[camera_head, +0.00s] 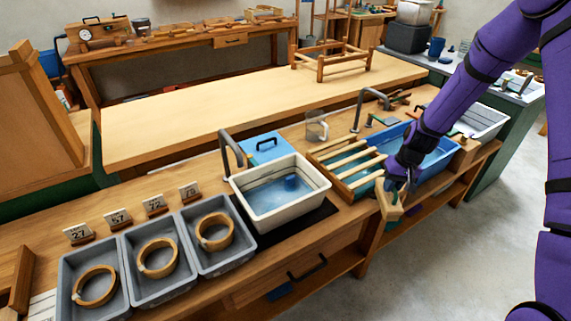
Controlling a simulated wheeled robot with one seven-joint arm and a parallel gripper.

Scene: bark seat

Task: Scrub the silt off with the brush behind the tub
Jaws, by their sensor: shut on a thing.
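My gripper (399,178) reaches down at the front edge of the bench, between the slatted rack and the blue tub. It is shut on a light wooden piece (388,203) with a greenish part low on it; I cannot tell if this is the brush. A blue tub (446,163) with water stands partly hidden behind my arm. Small tools lie behind the blue tub, too small to name. No silt can be made out.
A slatted wooden rack (345,165) lies over a basin between the tubs. Taps (232,146) rise behind the tubs. Grey trays (128,262) with wooden rings (158,257) and number cards (118,217) stand at left. The long table (240,105) behind is mostly clear.

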